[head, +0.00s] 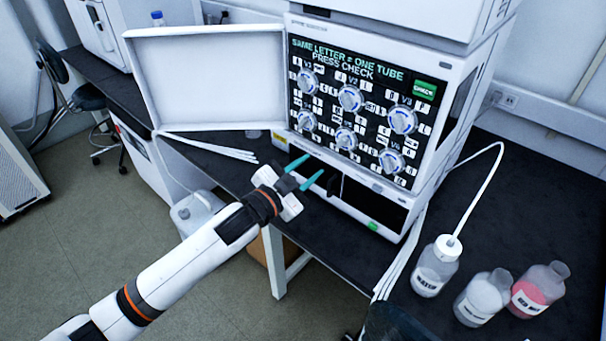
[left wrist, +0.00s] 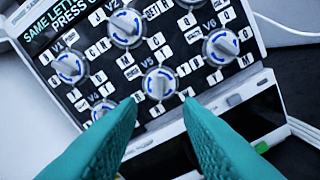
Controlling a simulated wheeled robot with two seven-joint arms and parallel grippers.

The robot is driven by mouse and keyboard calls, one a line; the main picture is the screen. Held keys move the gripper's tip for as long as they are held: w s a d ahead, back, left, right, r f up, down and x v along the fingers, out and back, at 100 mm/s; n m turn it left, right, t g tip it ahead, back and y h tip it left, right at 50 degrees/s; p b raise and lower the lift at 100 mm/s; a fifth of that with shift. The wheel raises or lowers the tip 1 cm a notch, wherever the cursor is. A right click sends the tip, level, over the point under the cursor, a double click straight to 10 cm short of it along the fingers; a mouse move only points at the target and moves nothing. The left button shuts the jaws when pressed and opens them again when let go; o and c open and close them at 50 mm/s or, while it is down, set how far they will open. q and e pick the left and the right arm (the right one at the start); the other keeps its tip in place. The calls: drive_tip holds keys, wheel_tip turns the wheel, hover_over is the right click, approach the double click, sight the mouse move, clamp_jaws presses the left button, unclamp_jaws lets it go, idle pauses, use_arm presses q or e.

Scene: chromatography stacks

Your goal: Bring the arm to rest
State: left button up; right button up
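My left gripper (head: 312,166) has two teal fingers that stand apart with nothing between them. It is in front of the lower part of the chromatography stack, below the knob panel (head: 352,108). In the left wrist view the open fingers (left wrist: 160,104) frame the panel's lower edge, with the V5 knob (left wrist: 159,83) just above the gap. The panel carries several round knobs among letter tiles, a heading about same letter and one tube, and a green check button (head: 424,90). Contact with the panel does not show. My right gripper is not in view.
A white door panel (head: 208,82) stands open left of the knobs. On the dark bench at right stand a bottle with a tube (head: 435,266), a clear bottle (head: 482,298) and a pink-filled bottle (head: 538,290). A white container (head: 196,214) stands below the bench.

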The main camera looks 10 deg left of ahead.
use_arm(q)
drive_tip(key=shift+s+a, duration=0.3)
drive_tip(key=shift+s, duration=0.25)
drive_tip(key=s+a+f+n+g+y, duration=0.1)
drive_tip(key=a+f+n+y, duration=0.3)
drive_tip(key=f, duration=0.9)
drive_tip(key=a+f+n+g+y, duration=0.15)
drive_tip(key=a+f, duration=0.45)
drive_tip(key=f, duration=0.8)
drive_tip(key=s+a+f+n+g+y, duration=0.1)
drive_tip(key=s+a+f+g+y, duration=0.15)
drive_tip(key=s+f, duration=0.55)
drive_tip(key=s+a+f+n+g+y, duration=0.1)
drive_tip(key=s+a+f+n+g, duration=0.15)
drive_tip(key=s+f, duration=0.6)
drive_tip(key=s+f+g, duration=0.2)
drive_tip(key=s+f, duration=0.3)
drive_tip(key=s, duration=0.5)
drive_tip(key=s+a+f+n+g, duration=0.1)
drive_tip(key=s+f+g, duration=0.1)
drive_tip(key=s+f, duration=0.4)
drive_tip(key=s+f+g+y, duration=0.1)
drive_tip(key=s+f, duration=0.4)
drive_tip(key=s, duration=1.1)
drive_tip(key=shift+a+f+n+g, duration=0.3)
drive_tip(key=shift+a+g, duration=0.05)
drive_tip(key=shift+g, duration=0.4)
